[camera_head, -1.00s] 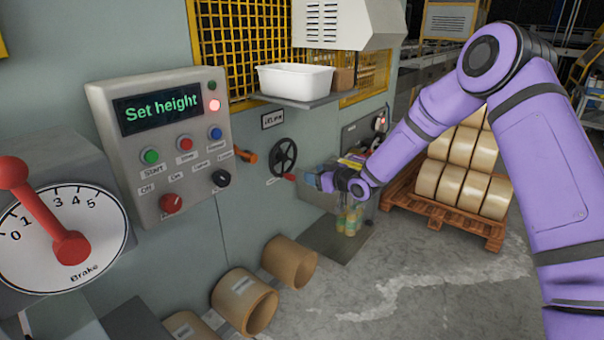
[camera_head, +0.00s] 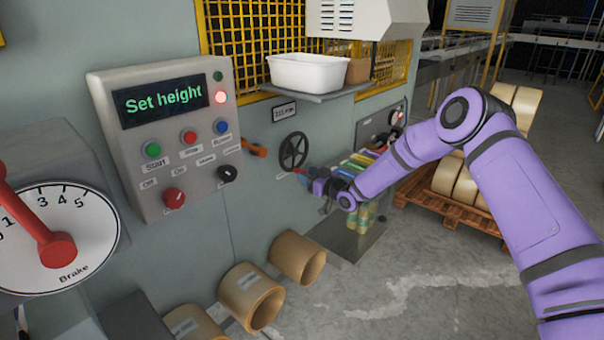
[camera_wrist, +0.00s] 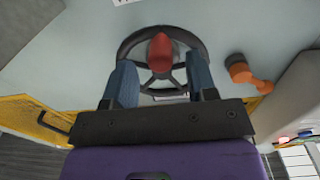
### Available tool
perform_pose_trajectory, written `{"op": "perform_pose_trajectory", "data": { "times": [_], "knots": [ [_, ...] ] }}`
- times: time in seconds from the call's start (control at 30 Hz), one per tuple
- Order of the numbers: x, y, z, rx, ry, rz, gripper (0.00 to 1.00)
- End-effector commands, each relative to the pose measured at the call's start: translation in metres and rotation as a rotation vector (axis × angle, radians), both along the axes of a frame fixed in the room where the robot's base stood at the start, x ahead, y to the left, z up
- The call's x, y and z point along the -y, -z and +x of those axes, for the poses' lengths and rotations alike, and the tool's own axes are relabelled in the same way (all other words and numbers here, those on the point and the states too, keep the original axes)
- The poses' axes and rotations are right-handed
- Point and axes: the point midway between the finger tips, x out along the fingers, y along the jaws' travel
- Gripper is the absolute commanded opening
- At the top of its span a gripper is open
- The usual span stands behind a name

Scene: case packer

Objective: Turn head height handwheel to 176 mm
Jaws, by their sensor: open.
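The black head height handwheel (camera_head: 293,151) is on the grey machine wall, below a small readout plate (camera_head: 284,112) whose digits are too small to read surely. My gripper (camera_head: 310,184) is just below and right of the wheel in the head view. In the wrist view its blue fingers (camera_wrist: 162,80) are apart, one on each side of the red handle. The panel display (camera_head: 163,101) reads "Set height".
An orange lever (camera_head: 254,148) sits left of the wheel; it also shows close by in the wrist view (camera_wrist: 243,72). A shelf with a white tub (camera_head: 308,73) juts out above. Cardboard tubes (camera_head: 249,297) lie on the floor below. A brake dial (camera_head: 58,238) is at left.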

Motion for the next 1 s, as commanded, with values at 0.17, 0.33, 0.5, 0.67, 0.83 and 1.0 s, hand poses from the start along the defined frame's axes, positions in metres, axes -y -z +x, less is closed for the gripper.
{"op": "perform_pose_trajectory", "data": {
  "times": [0.17, 0.33, 0.5, 0.67, 0.83, 1.0],
  "knots": [
    [-0.017, 0.0, 0.014, -0.001, 0.0, 0.001, 0.52],
    [-0.023, 0.0, 0.02, -0.001, 0.001, 0.0, 0.52],
    [-0.024, 0.0, 0.021, -0.001, 0.001, 0.0, 0.52],
    [-0.024, 0.0, 0.02, -0.001, 0.001, 0.0, 0.41],
    [-0.024, 0.0, 0.02, -0.001, 0.001, 0.0, 0.02],
    [-0.024, 0.0, 0.02, 0.0, 0.001, -0.001, 0.0]
  ]
}}
